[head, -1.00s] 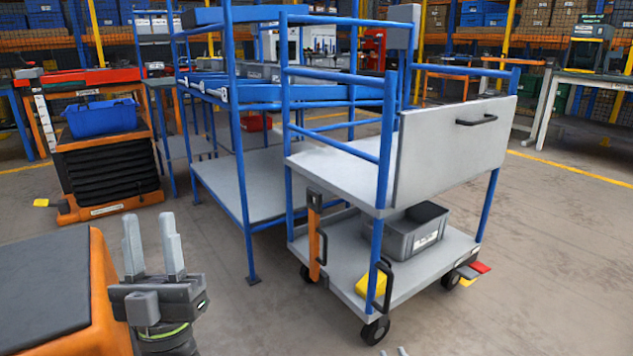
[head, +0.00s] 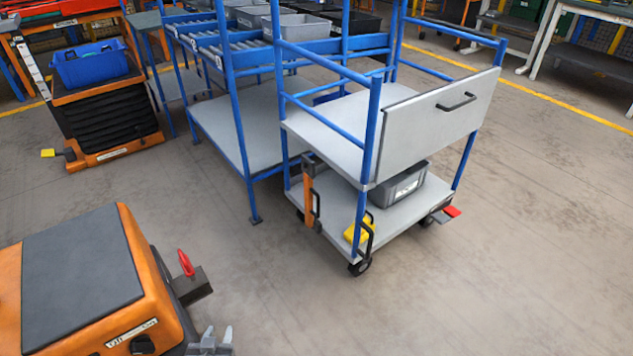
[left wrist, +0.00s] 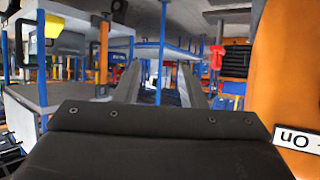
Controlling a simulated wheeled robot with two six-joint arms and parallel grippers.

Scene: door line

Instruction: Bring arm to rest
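My left gripper (head: 217,335) shows at the bottom edge of the head view, pointing up in the picture. Its two grey fingers stand apart with nothing between them. In the left wrist view the fingers (left wrist: 160,85) are also apart and empty above the dark gripper body. The rest of the left arm is cut off by the head view's lower edge. My right gripper is not in either view. Just left of the left gripper stands an orange unit (head: 122,250) with a dark top and a red lever (head: 186,262) on its side.
A blue-framed trolley (head: 440,125) with a grey panel holds a grey bin (head: 400,187) on its lower deck. A roller rack (head: 245,135) stands beside it. A black-bellows lift (head: 108,118) carries a blue bin (head: 92,65). The floor at the lower right is clear.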

